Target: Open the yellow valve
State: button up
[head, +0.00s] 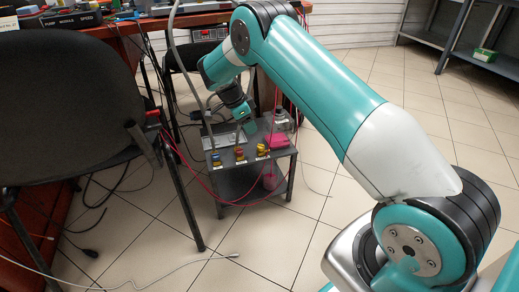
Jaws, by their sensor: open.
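The yellow valve (262,149) is the rightmost of a row of small valves along the front edge of a low grey cart (280,154). A valve with red and yellow parts (239,154) is to its left, and a blue one (216,160) is further left. Whether the yellow handle is turned open or shut is too small to tell. My gripper (248,128) is open, pointing down over the cart top, behind and a little left of the yellow valve. It appears apart from the valve. My arm hides part of the area behind it.
A pink-red object (277,141) and a clear container (281,121) stand on the cart's right side. Red hoses (205,186) hang at the cart's left. A black chair (65,105) stands at the left. Cables lie on the floor; the tiles right of the cart are mostly clear.

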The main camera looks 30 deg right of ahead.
aim_at(261, 146)
jog(key=b+x, duration=0.4)
jog(key=x, duration=0.7)
jog(key=c, duration=0.9)
